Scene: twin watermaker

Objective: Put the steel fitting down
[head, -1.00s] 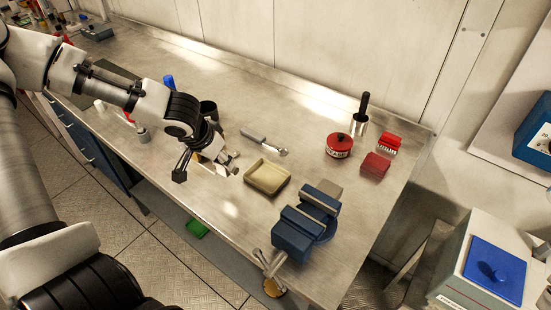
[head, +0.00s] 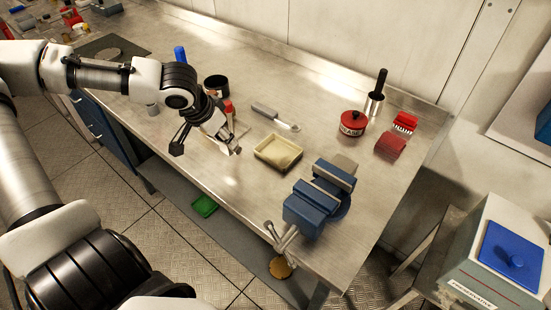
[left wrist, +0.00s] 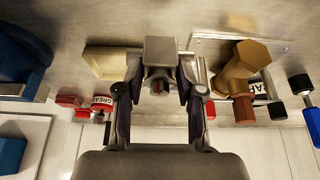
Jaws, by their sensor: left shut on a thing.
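My left gripper (head: 207,148) is over the steel workbench, left of the beige tray. In the left wrist view, my left gripper (left wrist: 160,95) is shut on the steel fitting (left wrist: 160,50), a grey block-ended piece between its fingers. In the head view the fitting is mostly hidden by the fingers, and I cannot tell whether it touches the bench. My right gripper is not in view.
The beige tray (head: 278,152) lies right of the gripper, before a blue vise (head: 320,195). A brass hex fitting (left wrist: 240,70) is close beside the gripper. A red grease tin (head: 353,122) and black cup (head: 215,86) stand farther back. Bare bench (head: 330,90) lies behind the tray.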

